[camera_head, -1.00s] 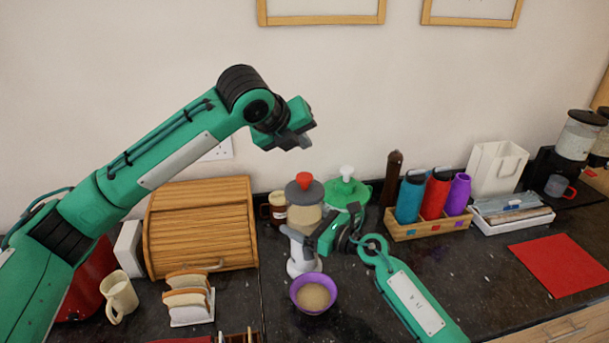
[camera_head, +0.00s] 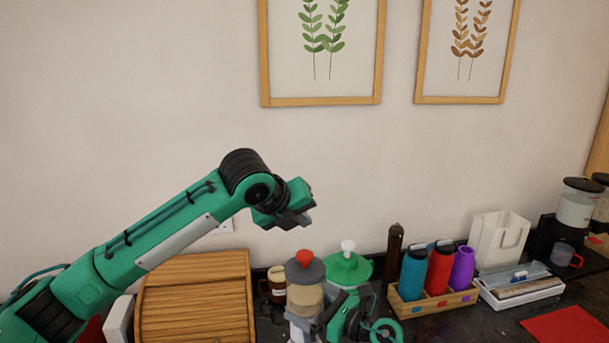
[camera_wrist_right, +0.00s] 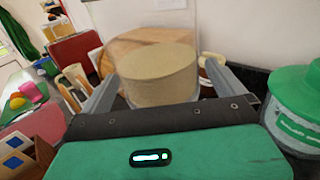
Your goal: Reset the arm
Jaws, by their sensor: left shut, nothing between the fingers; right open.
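In the head view my left gripper (camera_head: 295,218) is shut and empty. It is held in the air in front of the wall, above the bread box and the jars. My right gripper (camera_head: 308,326) is low at the bottom edge of the head view, in front of the jar with a grey lid and red knob (camera_head: 304,270). In the right wrist view my right gripper (camera_wrist_right: 158,80) is open. A tan cylinder (camera_wrist_right: 158,75) shows between its fingers, and I cannot tell whether they touch it.
A green-lidded jar (camera_head: 348,268) stands close beside my right gripper. The wooden bread box (camera_head: 195,300) is at left. A wooden holder with bottles (camera_head: 432,303), a white tray (camera_head: 520,291) and a red mat (camera_head: 567,326) are at right. The air before the wall is free.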

